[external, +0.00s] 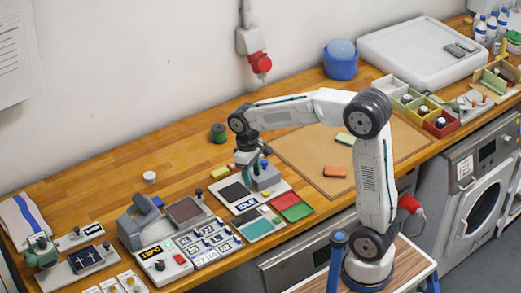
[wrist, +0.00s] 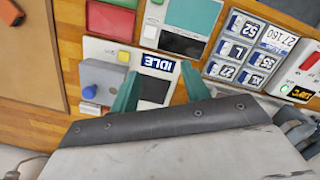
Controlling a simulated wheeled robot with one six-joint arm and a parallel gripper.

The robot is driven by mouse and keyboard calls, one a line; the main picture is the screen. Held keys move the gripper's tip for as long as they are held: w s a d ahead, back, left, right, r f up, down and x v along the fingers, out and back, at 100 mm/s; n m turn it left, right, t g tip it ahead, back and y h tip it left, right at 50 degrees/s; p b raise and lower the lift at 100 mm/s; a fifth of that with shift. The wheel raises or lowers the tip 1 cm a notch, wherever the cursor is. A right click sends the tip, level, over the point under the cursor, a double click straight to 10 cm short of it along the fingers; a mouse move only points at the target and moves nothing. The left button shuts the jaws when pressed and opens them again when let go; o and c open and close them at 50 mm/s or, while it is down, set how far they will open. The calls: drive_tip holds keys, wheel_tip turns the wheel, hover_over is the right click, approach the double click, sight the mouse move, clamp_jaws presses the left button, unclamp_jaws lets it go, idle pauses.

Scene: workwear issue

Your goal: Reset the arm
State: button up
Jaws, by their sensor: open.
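My arm reaches left over the bench from its base at the front edge. My gripper (external: 250,167) hangs over a pale panel (external: 243,206) that bears an IDLE label, a dark pad and a grey-blue box (external: 267,178). In the wrist view my gripper's two teal fingers (wrist: 160,80) stand apart with nothing held between them. The IDLE label (wrist: 152,64) and part of the dark pad (wrist: 152,90) show between the fingers. The grey-blue box (wrist: 100,82) is left of them. I cannot tell the exact height of the fingertips above the panel.
Left of the panel are number tiles (external: 214,240) and a device with a display (external: 160,262). A brown board (external: 300,165) holds a green and an orange block. A blue tub (external: 341,62) and small bins (external: 440,122) stand farther right.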

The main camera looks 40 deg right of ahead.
drive_tip(key=s+d+r+m+t, duration=0.1)
drive_tip(key=s+d+m, duration=0.1)
drive_tip(key=s+d, duration=0.6)
drive_tip(key=s+d+r+m+t, duration=0.1)
drive_tip(key=s+d+m, duration=0.2)
drive_tip(key=s+d, duration=0.5)
drive_tip(key=s, duration=0.6)
drive_tip(key=shift+s+d+r+m+t+y, duration=0.3)
drive_tip(key=shift+s+r+t, duration=0.1)
